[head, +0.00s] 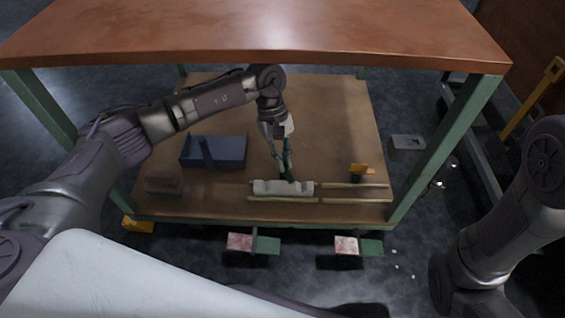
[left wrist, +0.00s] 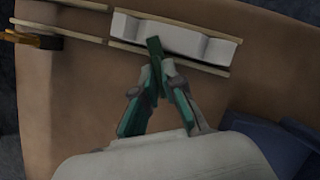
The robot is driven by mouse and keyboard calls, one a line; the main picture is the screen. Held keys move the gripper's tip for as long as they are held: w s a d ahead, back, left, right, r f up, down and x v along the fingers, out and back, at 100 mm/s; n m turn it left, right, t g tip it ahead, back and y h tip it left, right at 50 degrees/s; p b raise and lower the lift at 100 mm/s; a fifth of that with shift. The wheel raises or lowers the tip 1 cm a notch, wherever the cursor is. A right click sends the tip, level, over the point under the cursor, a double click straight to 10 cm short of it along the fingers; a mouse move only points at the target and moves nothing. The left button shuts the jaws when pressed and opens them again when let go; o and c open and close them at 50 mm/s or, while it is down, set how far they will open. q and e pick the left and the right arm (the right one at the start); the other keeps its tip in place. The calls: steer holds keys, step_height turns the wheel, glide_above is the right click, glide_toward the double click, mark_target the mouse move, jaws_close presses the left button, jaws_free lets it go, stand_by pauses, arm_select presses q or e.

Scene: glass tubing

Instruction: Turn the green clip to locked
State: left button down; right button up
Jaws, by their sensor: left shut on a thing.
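My left gripper (head: 285,165) reaches down under the upper tabletop to the lower shelf. Its fingers, also in the left wrist view (left wrist: 157,72), are shut on the dark green clip (left wrist: 154,48). The clip stands at the edge of a white block (left wrist: 178,38) with raised ends; whether it is seated in the block is hard to tell. In the head view the white block (head: 270,187) lies at the front of the shelf, just below the fingertips. The clip's lower part is partly hidden. My right gripper is out of view.
Pale thin rails (head: 355,186) run beside the block. A yellow clip on a dark base (head: 362,169) stands to the right. The upper tabletop (head: 250,35) overhangs the shelf (head: 335,130).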

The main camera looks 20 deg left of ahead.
arm_select(q)
steer(key=m+y+b, duration=0.1)
steer(key=m, duration=0.2)
steer(key=shift+w+g+b, duration=0.1)
steer(key=shift+g+b, duration=0.2)
steer(key=shift+b, duration=0.05)
steer(key=shift+d+m+y+b, duration=0.1)
steer(key=shift+m+y+b, duration=0.45)
steer(key=shift+m, duration=0.85)
steer(key=c, duration=1.3)
jaws_free()
steer(key=shift+r, duration=0.1)
steer(key=v, duration=1.2)
steer(key=shift+w, duration=0.25)
